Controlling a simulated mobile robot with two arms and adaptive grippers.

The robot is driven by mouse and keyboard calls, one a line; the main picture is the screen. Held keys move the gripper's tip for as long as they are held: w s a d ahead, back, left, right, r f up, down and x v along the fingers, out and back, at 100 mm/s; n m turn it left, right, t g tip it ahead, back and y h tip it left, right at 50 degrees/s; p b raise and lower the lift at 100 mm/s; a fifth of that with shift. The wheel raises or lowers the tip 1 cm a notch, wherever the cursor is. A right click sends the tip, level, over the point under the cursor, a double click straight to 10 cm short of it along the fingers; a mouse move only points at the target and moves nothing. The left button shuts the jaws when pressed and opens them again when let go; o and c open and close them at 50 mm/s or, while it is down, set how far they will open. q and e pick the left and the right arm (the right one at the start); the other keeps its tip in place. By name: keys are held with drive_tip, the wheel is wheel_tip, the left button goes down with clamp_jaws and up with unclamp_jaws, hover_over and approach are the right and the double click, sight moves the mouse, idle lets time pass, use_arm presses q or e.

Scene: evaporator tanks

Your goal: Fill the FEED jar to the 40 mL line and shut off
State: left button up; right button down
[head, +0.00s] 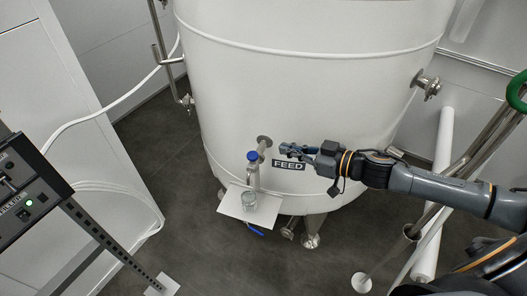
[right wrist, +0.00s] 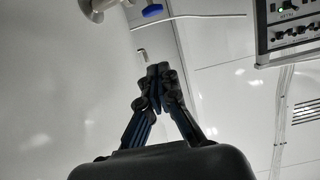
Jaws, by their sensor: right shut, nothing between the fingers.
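The glass jar (head: 248,200) stands on a small white plate (head: 233,205) below the tap on the FEED tank (head: 315,110). Its liquid level is too small to read. The tap has a blue handle (head: 252,155) on top and a metal spout (head: 253,178) pointing down above the jar. The FEED label (head: 288,165) is right of the tap. My right gripper (head: 287,150) is shut and empty, just right of the tap and apart from it. In the right wrist view its fingertips (right wrist: 155,72) meet, with the blue handle (right wrist: 152,10) beyond them. My left gripper is out of view.
A control box (head: 28,195) with a green light stands on a rack at the left; it also shows in the right wrist view (right wrist: 290,25). A pipe with a green handle (head: 517,92) rises at the right. A second blue handle (head: 255,230) shows under the plate.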

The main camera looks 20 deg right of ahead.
drive_tip(key=p, duration=0.3)
hover_over(253, 156)
drive_tip(key=s+d, duration=0.2)
drive_tip(key=d, duration=0.1)
drive_tip(key=f, duration=0.6)
drive_tip(key=shift+a, duration=0.25)
